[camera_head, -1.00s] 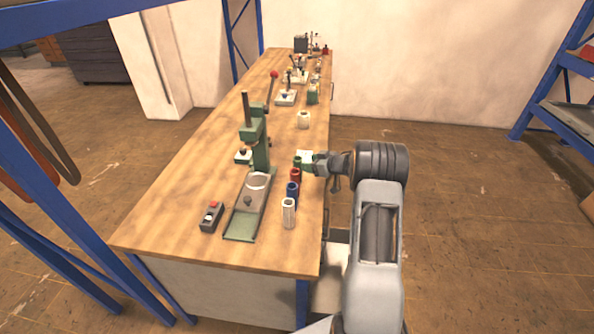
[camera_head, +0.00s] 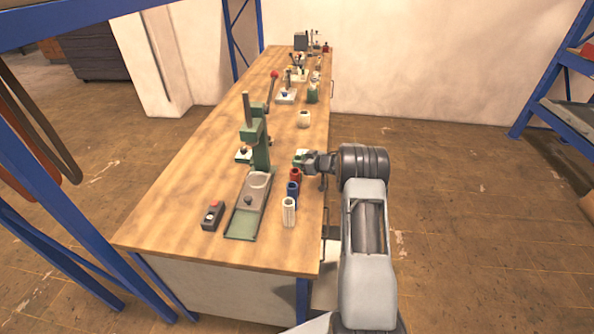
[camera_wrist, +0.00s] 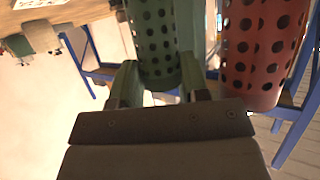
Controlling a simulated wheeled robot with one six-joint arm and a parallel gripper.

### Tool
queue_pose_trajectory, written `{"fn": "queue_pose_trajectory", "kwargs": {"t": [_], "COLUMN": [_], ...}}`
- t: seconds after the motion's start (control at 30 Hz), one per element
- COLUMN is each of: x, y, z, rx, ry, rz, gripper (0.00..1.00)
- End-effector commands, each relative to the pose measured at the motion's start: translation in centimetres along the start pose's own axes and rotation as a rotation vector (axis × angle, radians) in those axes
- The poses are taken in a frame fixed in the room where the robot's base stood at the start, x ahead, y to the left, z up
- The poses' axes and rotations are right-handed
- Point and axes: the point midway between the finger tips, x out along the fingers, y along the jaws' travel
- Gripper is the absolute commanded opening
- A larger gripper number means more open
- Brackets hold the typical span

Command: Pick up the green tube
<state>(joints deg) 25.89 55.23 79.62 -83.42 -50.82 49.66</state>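The green tube (camera_wrist: 157,35) has rows of round holes. In the wrist view it stands between the two fingers of my gripper (camera_wrist: 162,78). In the head view the green tube (camera_head: 297,161) is mostly hidden by my gripper (camera_head: 306,161), which reaches in from the right. The fingers lie on both sides of the tube, close to its edges. I cannot tell whether they press on it. The tube is on the table near its right edge, at the far end of a row of tubes.
A red tube (camera_wrist: 262,45) stands close beside the green one. A blue tube (camera_head: 292,190) and a white tube (camera_head: 289,212) continue the row toward the front. A green press (camera_head: 260,150) stands left of the row on the wooden table (camera_head: 180,215).

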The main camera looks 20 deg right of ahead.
Motion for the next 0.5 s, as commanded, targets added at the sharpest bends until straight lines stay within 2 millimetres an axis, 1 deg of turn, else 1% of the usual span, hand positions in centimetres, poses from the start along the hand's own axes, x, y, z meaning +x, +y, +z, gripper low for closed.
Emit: {"fn": "queue_pose_trajectory", "kwargs": {"t": [0.03, 0.13, 0.17, 0.37, 0.5], "x": [-0.01, -0.01, -0.01, -0.01, -0.16], "y": [0.0, -0.01, -0.01, -0.01, 0.0], "z": [0.0, -0.01, -0.02, -0.05, -0.45], "rx": [0.0, 0.0, 0.0, 0.0, -0.001], "ry": [0.0, 0.0, 0.0, 0.0, 0.001], "rz": [0.0, 0.0, 0.0, 0.0, 0.0], "gripper": [0.29, 0.19, 0.18, 0.18, 0.18]}}
